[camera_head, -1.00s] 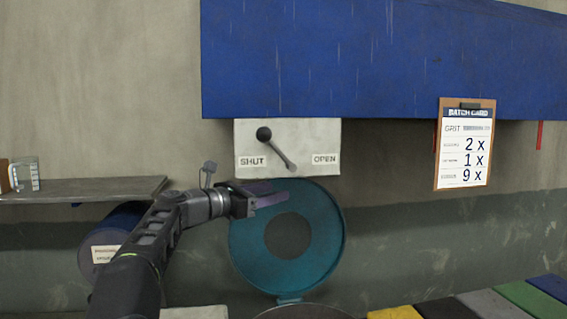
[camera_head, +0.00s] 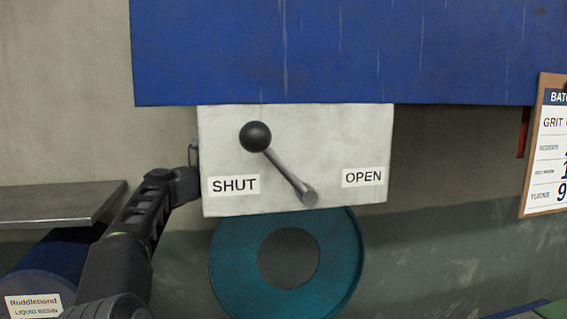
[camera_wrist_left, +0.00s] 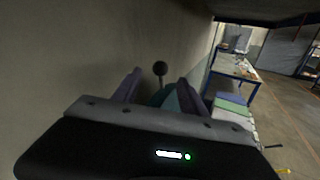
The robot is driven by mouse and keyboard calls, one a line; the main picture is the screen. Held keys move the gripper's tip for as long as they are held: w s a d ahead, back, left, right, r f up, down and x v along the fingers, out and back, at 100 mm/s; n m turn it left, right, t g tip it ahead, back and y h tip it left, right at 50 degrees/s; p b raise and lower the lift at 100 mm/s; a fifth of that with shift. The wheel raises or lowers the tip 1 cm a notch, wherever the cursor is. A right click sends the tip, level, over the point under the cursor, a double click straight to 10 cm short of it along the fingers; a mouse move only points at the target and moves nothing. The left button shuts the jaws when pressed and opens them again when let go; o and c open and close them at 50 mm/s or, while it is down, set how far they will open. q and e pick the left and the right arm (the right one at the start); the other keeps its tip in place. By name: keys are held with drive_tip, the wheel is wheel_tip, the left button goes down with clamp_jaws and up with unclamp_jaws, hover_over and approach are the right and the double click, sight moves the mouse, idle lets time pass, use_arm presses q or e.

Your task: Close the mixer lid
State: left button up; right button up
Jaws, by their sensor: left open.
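The mixer lid (camera_head: 334,265) is a teal disc with a dark round centre, standing raised below the lever panel; the panel covers its top edge. A teal part of it shows between my fingers in the left wrist view (camera_wrist_left: 171,101). My left gripper (camera_wrist_left: 157,92) is open, and I see nothing held in it. In the head view my left arm reaches up to the panel's left edge, and the panel hides the fingers. I cannot tell whether they touch the lid. My right gripper is not in view.
A pale panel (camera_head: 225,140) marked SHUT and OPEN carries a black-knobbed lever (camera_head: 278,166), tilted towards SHUT. A blue housing (camera_head: 330,50) hangs above. A grey shelf (camera_head: 60,204) and a blue resin drum (camera_head: 40,270) are at left. A batch card (camera_head: 548,150) hangs at right.

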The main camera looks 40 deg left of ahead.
use_arm(q)
drive_tip(key=w+p, duration=0.1)
drive_tip(key=w, duration=0.2)
drive_tip(key=w+d+p, duration=0.1)
drive_tip(key=w+p, duration=0.1)
drive_tip(key=w, duration=0.1)
drive_tip(key=shift+w+d+r, duration=0.15)
drive_tip(key=shift+w+d, duration=0.05)
drive_tip(key=shift+w, duration=0.2)
drive_tip(key=shift+w+p, duration=0.3)
drive_tip(key=shift+w, duration=0.1)
drive_tip(key=shift+c, duration=0.2)
clamp_jaws()
idle(0.8)
